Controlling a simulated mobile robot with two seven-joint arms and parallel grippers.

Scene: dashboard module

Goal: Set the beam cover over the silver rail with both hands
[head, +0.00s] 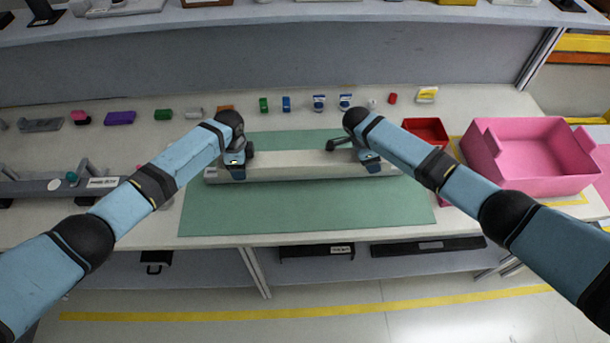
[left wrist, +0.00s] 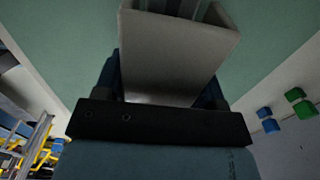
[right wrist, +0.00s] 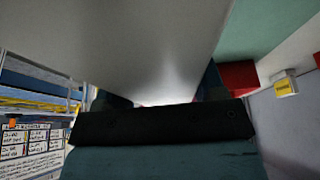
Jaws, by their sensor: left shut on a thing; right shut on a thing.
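The beam cover (head: 290,160) is a long, pale grey channel lying lengthwise left to right above the green mat in the head view. My left gripper (head: 236,168) is shut on it near its left end, and my right gripper (head: 370,162) is shut on it near its right end. In the left wrist view the cover (left wrist: 170,65) shows its open channel end, with dark grey bars inside at the top edge. In the right wrist view the cover (right wrist: 130,45) fills much of the picture.
The green mat (head: 300,215) is clear in front of the cover. A pink bin (head: 545,170) and a red bin (head: 425,130) stand to the right. Small coloured parts line the back of the table. A grey fixture (head: 35,188) lies at the left.

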